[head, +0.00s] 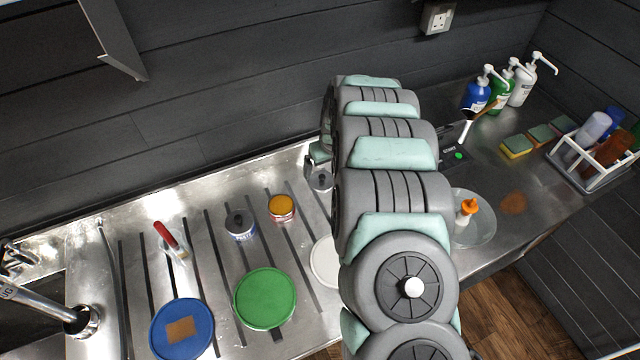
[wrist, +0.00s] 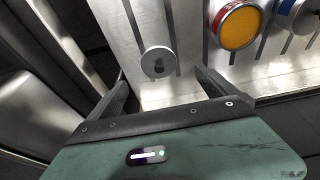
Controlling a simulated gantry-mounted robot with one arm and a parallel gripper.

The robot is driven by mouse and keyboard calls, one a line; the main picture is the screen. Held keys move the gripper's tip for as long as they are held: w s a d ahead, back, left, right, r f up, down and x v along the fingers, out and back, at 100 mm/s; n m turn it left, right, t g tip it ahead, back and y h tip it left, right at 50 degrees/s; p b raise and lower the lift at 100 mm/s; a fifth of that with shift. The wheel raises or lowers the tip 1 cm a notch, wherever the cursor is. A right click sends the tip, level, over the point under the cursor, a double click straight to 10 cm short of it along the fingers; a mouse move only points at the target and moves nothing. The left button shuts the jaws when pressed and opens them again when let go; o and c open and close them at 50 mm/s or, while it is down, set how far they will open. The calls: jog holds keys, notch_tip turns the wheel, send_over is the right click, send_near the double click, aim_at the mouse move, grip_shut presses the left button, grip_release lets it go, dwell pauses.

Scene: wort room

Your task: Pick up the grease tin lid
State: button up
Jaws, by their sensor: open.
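A small round grey lid with a raised knob, which looks like the grease tin lid (wrist: 158,62), lies on the ribbed steel surface. In the head view the lid (head: 320,181) sits beside my arm, partly hidden. My gripper (wrist: 162,77) is open in the wrist view, with one finger on each side of the lid's near edge and nothing held. In the head view my arm mostly hides the gripper. An open tin with orange contents and a red-and-white side (head: 281,208) stands to the left of the lid; it also shows in the wrist view (wrist: 238,26).
A blue-sided tin with a grey knobbed top (head: 240,224) stands nearby. A red-handled brush (head: 170,240), a green disc (head: 265,298) and a blue disc (head: 181,330) lie on the drainer. The dark wall (head: 210,100) rises close behind. Pump bottles (head: 478,94) stand at right.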

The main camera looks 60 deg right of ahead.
aim_at(323, 177)
jog(key=shift+b+x, duration=0.7)
jog(key=shift+x, duration=0.35)
jog(key=shift+f+p, duration=0.2)
jog(key=shift+p, duration=0.45)
jog(key=shift+x, duration=0.85)
jog(key=shift+w+d+f, duration=0.2)
jog(key=shift+d+f, duration=0.15)
jog(key=shift+p+x, duration=0.35)
jog(key=shift+x, duration=1.65)
jog(key=shift+w+d, duration=0.1)
jog(key=c, duration=1.4)
jog(key=shift+r, duration=0.15)
